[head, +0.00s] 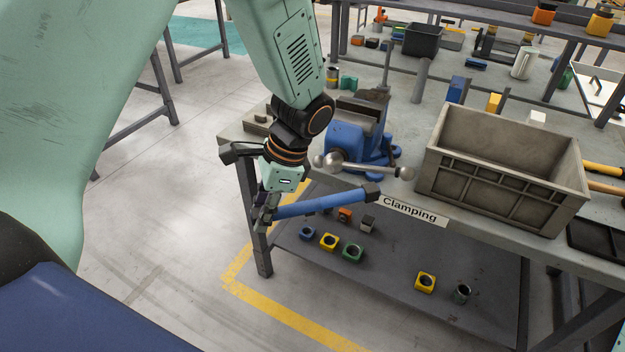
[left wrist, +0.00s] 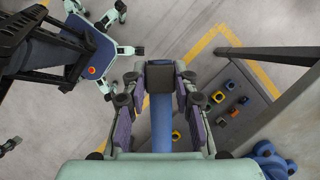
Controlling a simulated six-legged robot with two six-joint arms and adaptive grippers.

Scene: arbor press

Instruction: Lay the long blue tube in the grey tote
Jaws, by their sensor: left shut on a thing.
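The long blue tube (head: 322,203) has dark end caps and is held out in front of the bench edge, above the lower shelf. My left gripper (head: 265,210) is shut on it near its left end. In the left wrist view the blue tube (left wrist: 161,122) runs between the fingers of my left gripper (left wrist: 158,100), with a dark cap at its far end. The grey tote (head: 502,165) stands on the bench to the right of the tube, apart from it. Its visible inside looks empty, though part of its floor is hidden by the front wall. My right gripper is not seen.
A blue vise (head: 350,140) with a bar handle stands on the bench between my left arm and the tote. A "Clamping" label (head: 410,210) marks the bench edge. Several coloured blocks lie on the lower shelf (head: 390,280).

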